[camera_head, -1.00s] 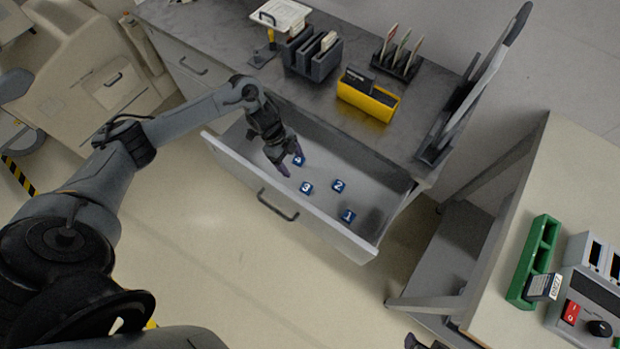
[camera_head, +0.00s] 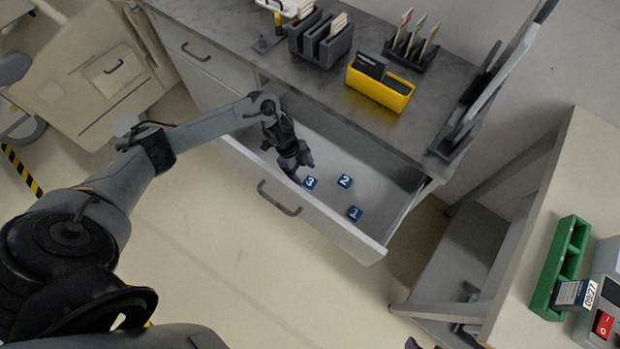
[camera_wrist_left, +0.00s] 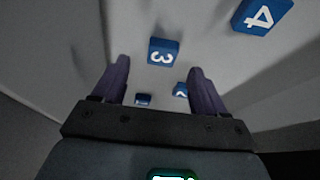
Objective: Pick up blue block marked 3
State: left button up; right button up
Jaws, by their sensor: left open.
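The blue block marked 3 (camera_head: 310,183) lies in the open drawer, close to its front wall. My left gripper (camera_head: 302,172) is open and empty over the drawer, just beside block 3 in the head view. In the left wrist view, block 3 (camera_wrist_left: 163,52) shows in the gap between the spread fingertips of my left gripper (camera_wrist_left: 159,66). I cannot tell the exact height between them. Block 4 (camera_wrist_left: 257,16) is to the upper right in the wrist view and is hidden in the head view. My right gripper is not clearly visible.
Block 2 (camera_head: 345,181) and block 1 (camera_head: 355,213) lie to the right in the drawer (camera_head: 340,232), whose walls surround the blocks. The counter above holds a yellow bin (camera_head: 380,88) and dark racks (camera_head: 319,40). A green holder (camera_head: 545,283) stands on the right table.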

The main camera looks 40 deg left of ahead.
aim_at(309, 181)
pick_arm(q)
jog(key=b+x, duration=0.1)
jog(key=x, duration=0.3)
jog(key=shift+w+f, duration=0.1)
jog(key=shift+f, duration=0.05)
jog(key=shift+a, duration=0.1)
jog(key=shift+c, duration=0.4)
jog(key=c, duration=1.1)
